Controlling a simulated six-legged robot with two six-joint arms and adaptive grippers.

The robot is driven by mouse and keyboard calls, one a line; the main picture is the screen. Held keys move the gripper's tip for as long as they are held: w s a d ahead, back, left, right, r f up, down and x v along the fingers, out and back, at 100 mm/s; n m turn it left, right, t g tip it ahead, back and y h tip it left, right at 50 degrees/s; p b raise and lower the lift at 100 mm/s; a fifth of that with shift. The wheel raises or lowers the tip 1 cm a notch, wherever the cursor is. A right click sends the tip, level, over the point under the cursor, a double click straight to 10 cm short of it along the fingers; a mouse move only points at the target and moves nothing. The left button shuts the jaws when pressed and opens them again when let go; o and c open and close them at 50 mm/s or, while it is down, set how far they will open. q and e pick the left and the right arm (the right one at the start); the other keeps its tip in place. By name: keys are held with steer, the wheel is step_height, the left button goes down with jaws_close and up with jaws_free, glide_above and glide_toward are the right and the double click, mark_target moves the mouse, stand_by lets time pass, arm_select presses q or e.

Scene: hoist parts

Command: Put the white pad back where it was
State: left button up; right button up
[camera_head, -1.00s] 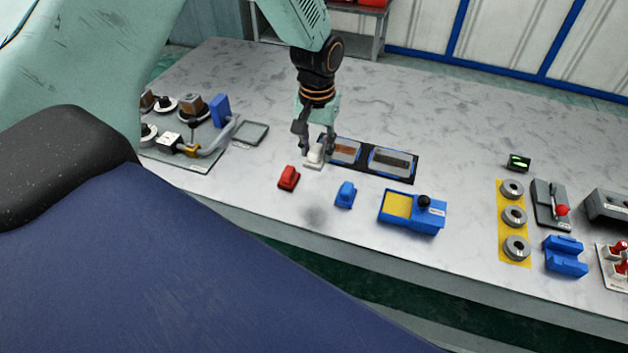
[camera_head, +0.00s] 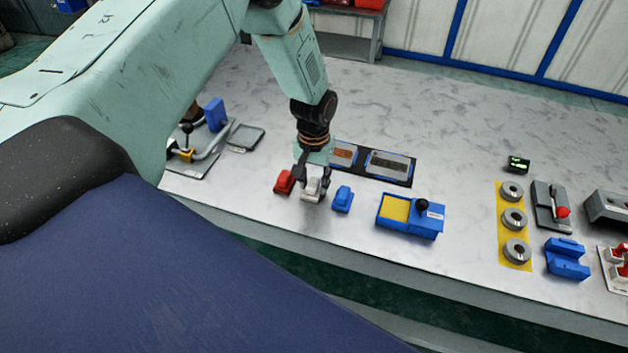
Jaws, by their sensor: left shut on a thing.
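The white pad (camera_head: 312,192) is between the fingers of my left gripper (camera_head: 313,183), which is shut on it. It is in the gap between a red pad (camera_head: 284,181) on its left and a blue pad (camera_head: 342,198) on its right, near the table's front edge. The fingers partly cover the white pad. I cannot tell whether its underside touches the table. My right gripper is not in view.
Behind the gripper lies a black tray (camera_head: 413,172) with two plates. A blue box with a yellow top (camera_head: 396,208) stands to the right. Grey rings on a yellow strip (camera_head: 502,238) are farther right. A fixture (camera_head: 190,160) stands left, partly behind my arm.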

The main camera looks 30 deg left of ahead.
mark_target(313, 182)
arm_select(q)
steer(key=shift+s, duration=0.1)
